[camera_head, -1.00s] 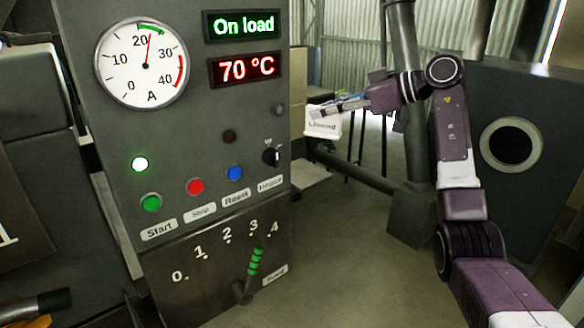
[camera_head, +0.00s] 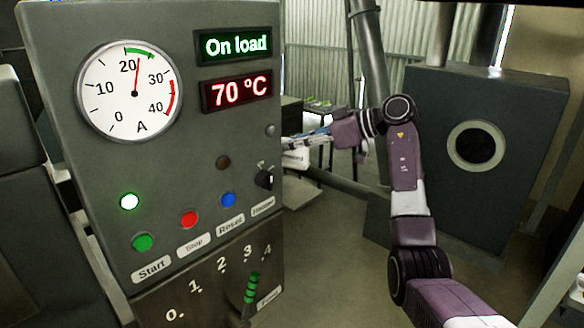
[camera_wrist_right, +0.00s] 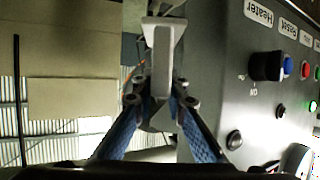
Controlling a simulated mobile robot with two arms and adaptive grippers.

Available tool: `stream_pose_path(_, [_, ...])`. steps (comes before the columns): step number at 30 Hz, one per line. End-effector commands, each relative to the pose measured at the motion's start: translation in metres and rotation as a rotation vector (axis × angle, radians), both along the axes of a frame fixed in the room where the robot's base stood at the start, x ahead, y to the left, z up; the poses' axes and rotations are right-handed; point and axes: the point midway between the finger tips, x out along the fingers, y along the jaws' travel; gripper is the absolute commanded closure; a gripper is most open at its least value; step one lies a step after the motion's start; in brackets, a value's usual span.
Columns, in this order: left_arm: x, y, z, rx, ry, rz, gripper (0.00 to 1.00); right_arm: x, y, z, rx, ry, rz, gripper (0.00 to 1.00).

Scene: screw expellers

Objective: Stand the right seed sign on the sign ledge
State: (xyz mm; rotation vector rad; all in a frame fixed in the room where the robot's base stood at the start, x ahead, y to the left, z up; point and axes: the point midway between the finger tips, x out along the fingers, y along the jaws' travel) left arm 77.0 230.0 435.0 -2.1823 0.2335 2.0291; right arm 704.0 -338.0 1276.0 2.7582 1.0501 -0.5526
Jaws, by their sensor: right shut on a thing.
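The seed sign (camera_head: 297,158) is a small white card with a dark word on it, too small to read now. It shows beyond the right edge of the control cabinet, which hides part of it. My right gripper (camera_head: 312,140) is shut on it and holds it off the floor. In the right wrist view, the sign (camera_wrist_right: 163,62) shows as a pale frame-like piece between the blue-padded fingers of the gripper (camera_wrist_right: 160,102). I cannot make out the sign ledge. My left gripper is not in view.
The grey control cabinet (camera_head: 235,125) with its gauge, displays and buttons stands close on the left; its panel (camera_wrist_right: 230,80) is right beside the gripper in the wrist view. A dark machine with a round opening (camera_head: 476,147) stands at right. Open floor (camera_head: 325,260) lies between.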

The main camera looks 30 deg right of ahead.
Motion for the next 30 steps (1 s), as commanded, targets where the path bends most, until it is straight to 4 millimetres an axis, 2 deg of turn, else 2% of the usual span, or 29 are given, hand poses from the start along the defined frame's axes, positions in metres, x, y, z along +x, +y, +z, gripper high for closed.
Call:
stream_pose_path(3, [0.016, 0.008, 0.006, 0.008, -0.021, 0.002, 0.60, 0.000, 0.000, -0.020, 0.001, 0.001, 0.000, 1.00])
stream_pose_path(6, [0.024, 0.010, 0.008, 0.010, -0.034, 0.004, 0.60, 0.000, 0.000, -0.028, 0.001, -0.001, 0.000, 1.00])
stream_pose_path(11, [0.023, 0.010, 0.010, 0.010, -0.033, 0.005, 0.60, 0.000, 0.000, -0.040, 0.001, 0.002, 0.000, 1.00])
stream_pose_path(18, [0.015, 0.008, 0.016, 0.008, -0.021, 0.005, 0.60, 0.000, 0.000, -0.072, 0.001, 0.000, 0.000, 1.00])
stream_pose_path(28, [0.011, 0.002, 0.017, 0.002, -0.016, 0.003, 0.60, 0.000, 0.000, -0.076, -0.001, 0.000, 0.000, 1.00])
stream_pose_path(29, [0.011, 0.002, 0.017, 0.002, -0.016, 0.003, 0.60, 0.000, 0.000, -0.077, -0.001, 0.000, 0.000, 0.87])
stream_pose_path(30, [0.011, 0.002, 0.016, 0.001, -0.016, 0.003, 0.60, 0.000, 0.000, -0.076, -0.001, -0.001, 0.000, 0.82])
